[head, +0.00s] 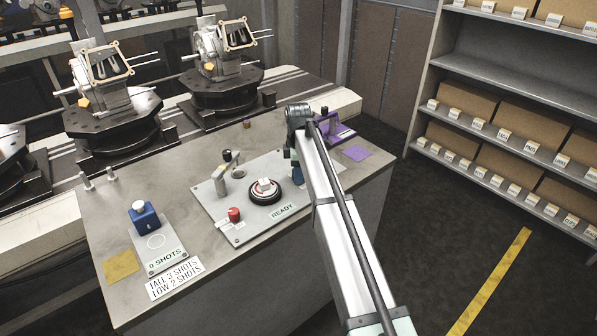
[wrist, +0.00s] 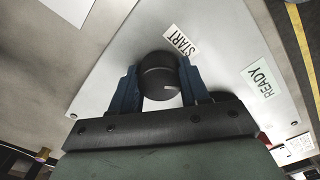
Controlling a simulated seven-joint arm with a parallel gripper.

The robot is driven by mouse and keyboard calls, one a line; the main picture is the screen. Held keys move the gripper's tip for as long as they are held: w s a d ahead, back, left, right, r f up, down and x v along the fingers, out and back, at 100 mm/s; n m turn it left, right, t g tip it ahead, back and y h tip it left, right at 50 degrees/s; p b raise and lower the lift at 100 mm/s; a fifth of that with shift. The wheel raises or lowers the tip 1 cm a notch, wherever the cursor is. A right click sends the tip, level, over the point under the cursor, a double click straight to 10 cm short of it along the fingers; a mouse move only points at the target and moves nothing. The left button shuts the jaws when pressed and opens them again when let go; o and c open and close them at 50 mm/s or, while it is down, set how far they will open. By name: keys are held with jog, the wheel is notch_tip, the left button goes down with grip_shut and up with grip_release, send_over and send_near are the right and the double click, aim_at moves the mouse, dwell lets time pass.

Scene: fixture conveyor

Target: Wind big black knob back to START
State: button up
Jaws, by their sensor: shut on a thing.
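The big black knob (wrist: 158,72) stands on a light grey panel (wrist: 105,70) in the wrist view. A short white mark on it points right, toward one finger, while the START label (wrist: 180,40) is at its upper right. My gripper (wrist: 160,82) is shut on the knob, a blue finger against each side. In the head view my gripper (head: 292,156) is low over the right part of the panel (head: 232,236). My arm hides the knob there.
The READY label (head: 282,211), a white block in a black ring (head: 264,190) and a red button (head: 234,214) are left of my arm. A blue box (head: 144,216) stands further left. A purple holder (head: 338,130) is just behind my arm. Shelves (head: 500,130) stand at right.

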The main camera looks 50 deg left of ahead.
jog(key=n, duration=0.5)
jog(key=shift+a+r+n, duration=0.1)
jog(key=shift+a+n, duration=0.05)
jog(key=shift+n, duration=2.45)
jog(key=shift+s, duration=0.1)
jog(key=o, duration=1.1)
jog(key=shift+c, duration=0.2)
notch_tip(320, 180, up, 14)
